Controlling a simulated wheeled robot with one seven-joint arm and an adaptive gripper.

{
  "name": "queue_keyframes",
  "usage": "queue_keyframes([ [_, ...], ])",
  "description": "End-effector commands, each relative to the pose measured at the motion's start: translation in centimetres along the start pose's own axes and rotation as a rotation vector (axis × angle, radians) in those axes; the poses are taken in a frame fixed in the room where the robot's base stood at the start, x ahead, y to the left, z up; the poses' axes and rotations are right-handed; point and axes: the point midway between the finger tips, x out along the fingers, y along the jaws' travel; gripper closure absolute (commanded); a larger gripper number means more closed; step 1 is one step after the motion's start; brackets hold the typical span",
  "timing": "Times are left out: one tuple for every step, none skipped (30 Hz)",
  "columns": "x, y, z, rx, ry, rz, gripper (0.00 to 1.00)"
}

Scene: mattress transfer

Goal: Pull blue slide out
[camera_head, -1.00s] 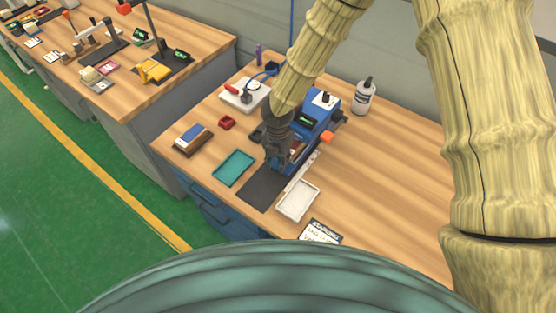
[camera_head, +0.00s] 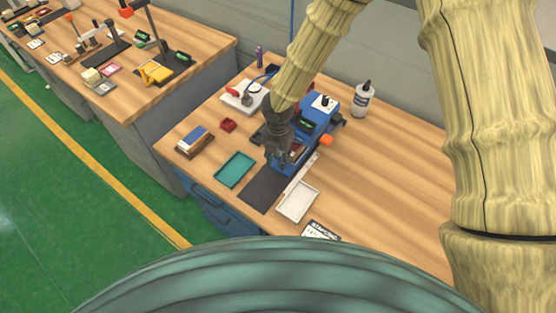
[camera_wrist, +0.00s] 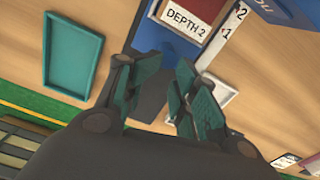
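A blue machine (camera_head: 318,112) stands on the wooden bench, and part of its blue body (camera_wrist: 288,10) shows at the top right of the wrist view. A blue-edged piece with a "DEPTH 2" label (camera_wrist: 188,18) sits at the top of the wrist view, beside a white scale strip (camera_wrist: 228,32) marked 1 and 2. I cannot tell for sure whether this piece is the blue slide. My gripper (camera_head: 280,158) is at the machine's near left side.
A dark mat (camera_head: 262,190) lies in front of the machine, between a teal tray (camera_head: 235,170) and a white tray (camera_head: 298,200). The bench's right side is clear.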

Motion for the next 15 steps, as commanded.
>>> queue_keyframes([
  [-0.5,0.0,0.0,0.000,0.000,0.000,0.72],
  [-0.7,0.0,0.0,0.000,0.000,0.000,0.72],
  [-0.9,0.0,0.0,0.000,0.000,0.000,0.72],
  [-1.1,0.0,0.0,0.000,0.000,0.000,0.72],
  [-1.2,0.0,0.0,0.000,0.000,0.000,0.72],
  [-1.4,0.0,0.0,0.000,0.000,0.000,0.72],
  [-1.6,0.0,0.0,0.000,0.000,0.000,0.72],
  [-1.8,0.0,0.0,0.000,0.000,0.000,0.72],
  [-2.0,0.0,0.0,0.000,0.000,0.000,0.72],
  [-2.1,0.0,0.0,0.000,0.000,0.000,0.72],
  [-2.3,0.0,0.0,0.000,0.000,0.000,0.72],
  [-2.5,0.0,0.0,0.000,0.000,0.000,0.72],
  [-2.6,0.0,0.0,0.000,0.000,0.000,0.72],
  [-2.8,0.0,0.0,0.001,0.000,0.000,0.72],
  [-3.0,0.0,0.0,0.001,0.000,0.000,0.72],
])
